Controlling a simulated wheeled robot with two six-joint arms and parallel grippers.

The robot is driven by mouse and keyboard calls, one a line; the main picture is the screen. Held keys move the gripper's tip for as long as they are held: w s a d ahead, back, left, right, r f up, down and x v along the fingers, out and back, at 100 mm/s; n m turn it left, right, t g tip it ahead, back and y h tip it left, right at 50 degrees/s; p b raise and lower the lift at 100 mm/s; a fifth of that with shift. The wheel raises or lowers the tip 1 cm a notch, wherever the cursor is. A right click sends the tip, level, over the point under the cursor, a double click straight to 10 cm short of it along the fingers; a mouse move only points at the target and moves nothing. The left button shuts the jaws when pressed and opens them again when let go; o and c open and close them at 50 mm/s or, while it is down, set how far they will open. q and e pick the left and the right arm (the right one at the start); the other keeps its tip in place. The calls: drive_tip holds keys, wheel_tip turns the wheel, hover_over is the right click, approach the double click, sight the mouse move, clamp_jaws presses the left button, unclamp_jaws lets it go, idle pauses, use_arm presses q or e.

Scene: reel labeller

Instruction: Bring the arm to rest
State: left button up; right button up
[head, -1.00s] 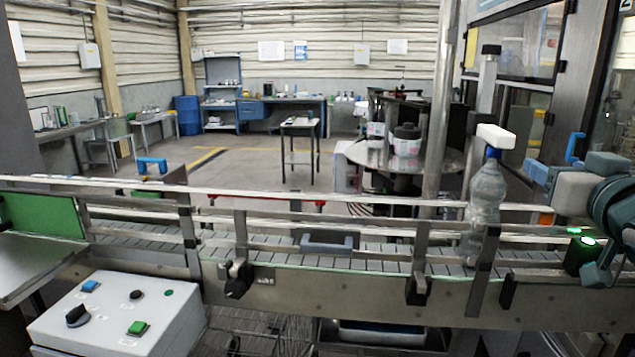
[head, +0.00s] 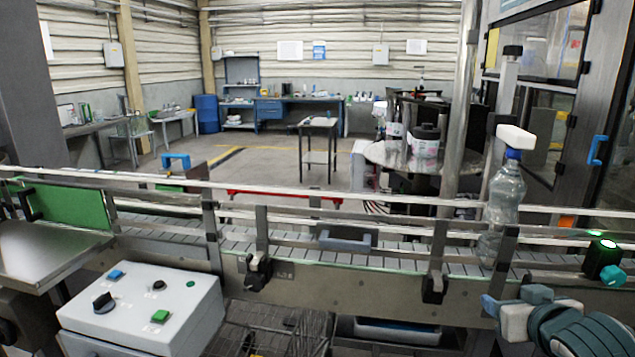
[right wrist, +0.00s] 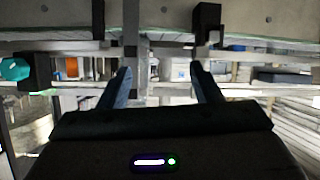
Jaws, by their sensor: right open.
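My right gripper (head: 492,306) is low at the right of the head view, in front of the conveyor's near side. In the right wrist view its two fingers (right wrist: 160,88) are spread with nothing between them. Beyond them are the conveyor rails. My left gripper is in neither view. A clear bottle with a blue cap (head: 503,195) stands upright on the conveyor (head: 392,255), up and apart from my right gripper. Part of the bottle is hidden behind a rail post.
A control box (head: 140,312) with blue and green buttons stands at the front left. A black sensor with a green light (head: 604,258) and teal knob sits on the right rail, close above my right arm. A wire basket (head: 268,335) is below the conveyor.

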drive_tip(key=s+a+f+n+g, duration=0.1)
drive_tip(key=s+a+f+g, duration=0.2)
drive_tip(key=s+f, duration=0.65)
drive_tip(key=s+a+f+g+y, duration=0.1)
drive_tip(key=s+a+f+g, duration=0.15)
drive_tip(key=s+f, duration=0.7)
drive_tip(key=s+a+f+n+g, duration=0.15)
drive_tip(key=s+f+g, duration=0.35)
drive_tip(key=f, duration=0.9)
wheel_tip(320, 180, down, 30)
drive_tip(key=d+m, duration=0.1)
drive_tip(key=d, duration=0.1)
drive_tip(key=s+d+f+g, duration=0.1)
drive_tip(key=s+f, duration=1.8)
drive_tip(key=shift+s+d, duration=0.25)
drive_tip(key=shift+s, duration=0.05)
drive_tip(key=shift+m, duration=0.35)
